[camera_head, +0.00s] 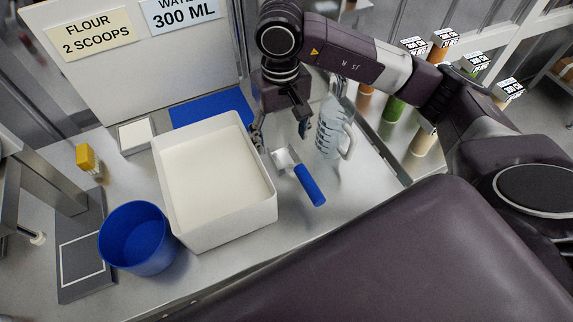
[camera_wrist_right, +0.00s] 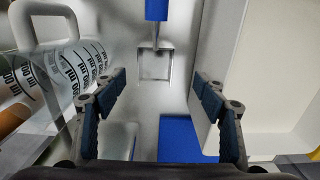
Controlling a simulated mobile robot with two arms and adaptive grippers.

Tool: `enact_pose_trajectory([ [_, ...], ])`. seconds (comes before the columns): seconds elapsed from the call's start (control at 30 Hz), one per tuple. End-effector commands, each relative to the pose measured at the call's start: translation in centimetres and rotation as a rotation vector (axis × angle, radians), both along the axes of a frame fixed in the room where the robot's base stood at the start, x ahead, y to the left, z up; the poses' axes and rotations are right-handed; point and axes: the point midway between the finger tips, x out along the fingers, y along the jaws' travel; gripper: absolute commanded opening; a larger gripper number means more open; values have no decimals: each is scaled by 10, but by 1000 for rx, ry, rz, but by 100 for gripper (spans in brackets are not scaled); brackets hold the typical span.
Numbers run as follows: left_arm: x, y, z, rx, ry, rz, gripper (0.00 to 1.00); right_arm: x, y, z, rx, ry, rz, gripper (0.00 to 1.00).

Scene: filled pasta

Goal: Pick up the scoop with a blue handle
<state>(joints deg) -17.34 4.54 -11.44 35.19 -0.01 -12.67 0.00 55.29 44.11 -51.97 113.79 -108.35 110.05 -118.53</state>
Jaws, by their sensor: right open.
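The scoop with a blue handle (camera_head: 311,187) lies on the metal counter between the white bin and the clear measuring jug. Its small pale scoop end (camera_head: 285,158) points toward the back of the counter. In the right wrist view the blue handle (camera_wrist_right: 156,10) is at the top edge, cut off, and the square scoop end (camera_wrist_right: 155,64) is just below it. My right gripper (camera_head: 280,132) is open and empty, just behind the scoop end, with its fingers spread to either side; it also shows in the wrist view (camera_wrist_right: 158,82). My left gripper is not in view.
A white bin (camera_head: 224,236) of pale flour stands close left of the scoop. The measuring jug (camera_head: 331,133) stands close right. A blue bowl (camera_head: 137,238) is at front left, a blue mat (camera_head: 212,107) behind. Several bottles (camera_head: 393,108) stand at right.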

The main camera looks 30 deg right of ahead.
Motion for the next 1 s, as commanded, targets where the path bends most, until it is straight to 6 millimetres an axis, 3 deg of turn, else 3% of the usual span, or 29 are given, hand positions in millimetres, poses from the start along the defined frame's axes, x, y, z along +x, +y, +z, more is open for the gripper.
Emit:
enact_pose_trajectory([
  [0.2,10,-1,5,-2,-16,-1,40,-1,-1,-19,0,4,0,65],
  [0.7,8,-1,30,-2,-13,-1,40,-7,-8,-75,0,2,0,65],
  [1.0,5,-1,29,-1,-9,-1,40,-7,-8,-80,0,0,1,64],
])
